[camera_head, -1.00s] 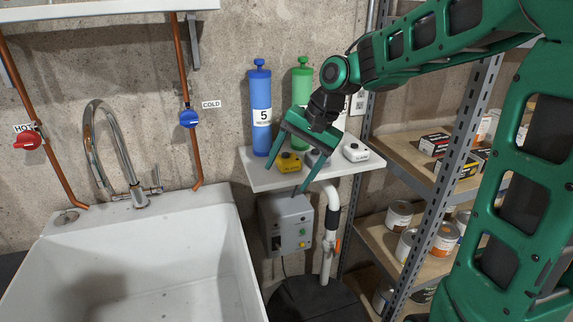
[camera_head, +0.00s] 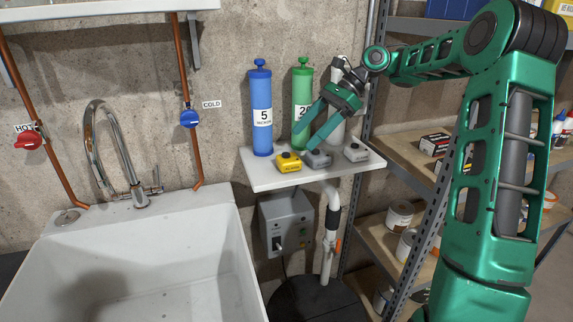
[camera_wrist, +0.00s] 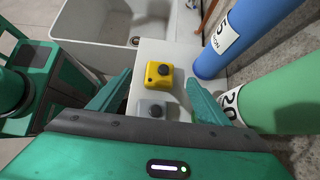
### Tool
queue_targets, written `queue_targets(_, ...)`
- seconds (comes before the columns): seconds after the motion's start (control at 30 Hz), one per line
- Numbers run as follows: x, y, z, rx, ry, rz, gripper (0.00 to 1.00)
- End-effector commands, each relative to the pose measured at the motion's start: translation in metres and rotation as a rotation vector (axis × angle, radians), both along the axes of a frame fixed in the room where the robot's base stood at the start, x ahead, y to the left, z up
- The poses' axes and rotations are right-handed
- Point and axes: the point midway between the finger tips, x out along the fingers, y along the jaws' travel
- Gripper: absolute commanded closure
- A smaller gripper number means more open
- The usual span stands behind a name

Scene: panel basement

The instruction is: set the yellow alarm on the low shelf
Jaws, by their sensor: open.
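The yellow alarm (camera_head: 288,162), a small yellow box with a dark round top, sits upright on the small white wall shelf (camera_head: 262,181), near its left front. My gripper (camera_head: 305,139) is open and empty, reaching down from the right above the shelf. In the wrist view, the yellow alarm (camera_wrist: 158,73) shows between and beyond the open fingertips (camera_wrist: 158,84), with the grey box (camera_wrist: 152,109) nearer. No contact with the alarm is visible.
A blue cylinder (camera_head: 261,115) and a green cylinder (camera_head: 302,90) stand at the shelf's back. A pale box (camera_head: 356,152) sits at its right. The white sink (camera_head: 160,240) is left, a grey control box (camera_head: 286,222) is below, and metal racking with cans (camera_head: 400,214) is right.

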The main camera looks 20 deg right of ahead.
Motion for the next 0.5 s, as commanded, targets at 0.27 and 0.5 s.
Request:
queue_targets(0.27,-0.001,0.028,-0.027,-0.002,0.001,0.002,0.30)
queue_targets(0.5,0.000,0.038,-0.040,-0.002,0.001,0.002,0.30)
